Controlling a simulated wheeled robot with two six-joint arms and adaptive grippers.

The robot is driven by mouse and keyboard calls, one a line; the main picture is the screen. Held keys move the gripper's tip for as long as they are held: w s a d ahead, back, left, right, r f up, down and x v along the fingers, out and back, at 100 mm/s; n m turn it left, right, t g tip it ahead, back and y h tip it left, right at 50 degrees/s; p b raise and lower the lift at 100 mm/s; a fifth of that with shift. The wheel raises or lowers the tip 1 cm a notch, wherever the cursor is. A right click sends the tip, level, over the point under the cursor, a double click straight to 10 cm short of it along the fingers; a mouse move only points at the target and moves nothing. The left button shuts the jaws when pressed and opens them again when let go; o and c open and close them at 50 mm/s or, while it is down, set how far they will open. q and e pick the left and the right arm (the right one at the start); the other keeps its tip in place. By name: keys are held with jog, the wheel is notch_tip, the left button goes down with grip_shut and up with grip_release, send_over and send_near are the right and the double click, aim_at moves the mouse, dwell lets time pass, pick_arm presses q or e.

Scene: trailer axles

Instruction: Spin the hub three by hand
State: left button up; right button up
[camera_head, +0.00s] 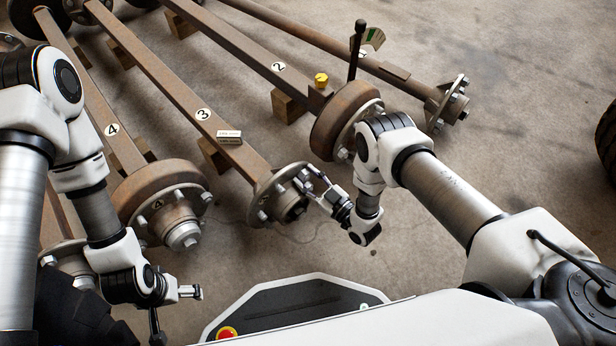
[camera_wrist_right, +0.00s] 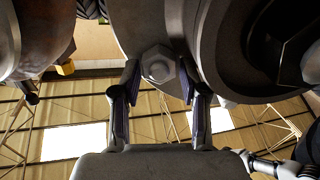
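Hub three (camera_head: 285,197) is the rusty flange with studs and nuts at the near end of the axle marked 3 (camera_head: 180,95). My right gripper (camera_head: 309,180) is at the right side of this hub. In the right wrist view its two fingers (camera_wrist_right: 158,82) stand on either side of a hex nut (camera_wrist_right: 157,64) on the round flange (camera_wrist_right: 165,25). Small gaps seem to show between fingers and nut, so the gripper looks open around it. My left gripper (camera_head: 177,310) is open and empty, low in front of hub four (camera_head: 175,215), apart from it.
Hub two's rusty drum (camera_head: 345,112) stands close beyond my right wrist. A yellow cap (camera_head: 321,79) and a black upright handle (camera_head: 356,45) are near it. A small label block (camera_head: 229,137) sits on axle three. Wooden blocks (camera_head: 288,106) support the axles.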

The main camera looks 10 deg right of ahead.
jog(key=v, duration=0.7)
jog(key=shift+s, duration=0.25)
jog(key=shift+d, duration=0.15)
